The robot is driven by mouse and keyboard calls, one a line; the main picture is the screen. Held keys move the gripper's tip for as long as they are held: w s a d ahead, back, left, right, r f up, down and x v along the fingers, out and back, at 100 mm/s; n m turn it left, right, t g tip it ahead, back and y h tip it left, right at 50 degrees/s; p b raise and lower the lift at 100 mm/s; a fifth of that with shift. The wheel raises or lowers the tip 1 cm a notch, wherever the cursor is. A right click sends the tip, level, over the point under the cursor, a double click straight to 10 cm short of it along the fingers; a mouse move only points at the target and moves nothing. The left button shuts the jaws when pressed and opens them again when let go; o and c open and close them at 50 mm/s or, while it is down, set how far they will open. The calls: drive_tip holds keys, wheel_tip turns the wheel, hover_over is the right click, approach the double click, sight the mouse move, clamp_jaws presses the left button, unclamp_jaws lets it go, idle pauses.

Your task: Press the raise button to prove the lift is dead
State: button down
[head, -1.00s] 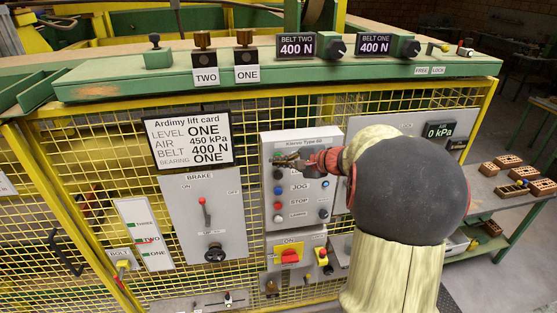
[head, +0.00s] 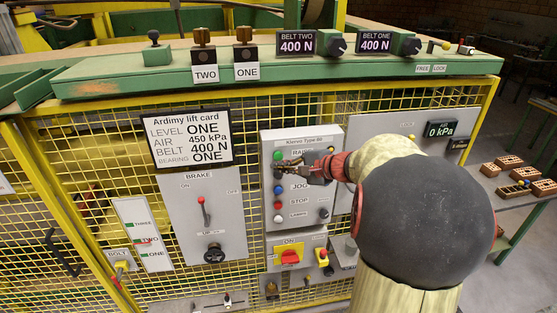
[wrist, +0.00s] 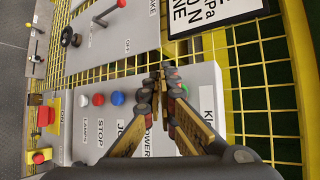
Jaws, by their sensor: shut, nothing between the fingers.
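The control box (head: 330,147) on the yellow mesh carries a column of buttons. The green button (head: 277,155) at its top stands beside the partly covered RAISE label. Below it are a dark button, a blue button (head: 278,190) by JOG and a red button (head: 278,205) by STOP. My gripper (head: 279,171) is shut and empty, its tips in front of the panel just below the green button. In the wrist view my gripper (wrist: 157,74) partly covers the green button (wrist: 184,88). I cannot tell whether the tips touch the panel.
Left of the box is a brake panel (head: 228,235) with a red lever, and above that the lift card (head: 187,153). A yellow-backed red switch (head: 289,257) sits below the box. The green ledge (head: 130,83) overhangs above. An air display (head: 440,129) reads 0 kPa.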

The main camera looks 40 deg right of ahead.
drive_tip(key=s+a, duration=0.1)
drive_tip(key=s, duration=0.1)
drive_tip(key=shift+s+a+b, duration=0.35)
drive_tip(key=shift+b, duration=0.05)
drive_tip(key=shift+f, duration=0.1)
idle(0.6)
drive_tip(key=s+a+f+n+g+h+b, duration=0.1)
drive_tip(key=s+a+f+n+g+b, duration=0.95)
drive_tip(key=s+a+f, duration=0.7)
drive_tip(key=s+a+f+n+t+b, duration=0.2)
drive_tip(key=a+n+b, duration=0.5)
drive_tip(key=a, duration=0.5)
drive_tip(key=shift+f+n+t+h, duration=0.4)
drive_tip(key=shift+n+t, duration=0.25)
drive_tip(key=shift+n, duration=0.6)
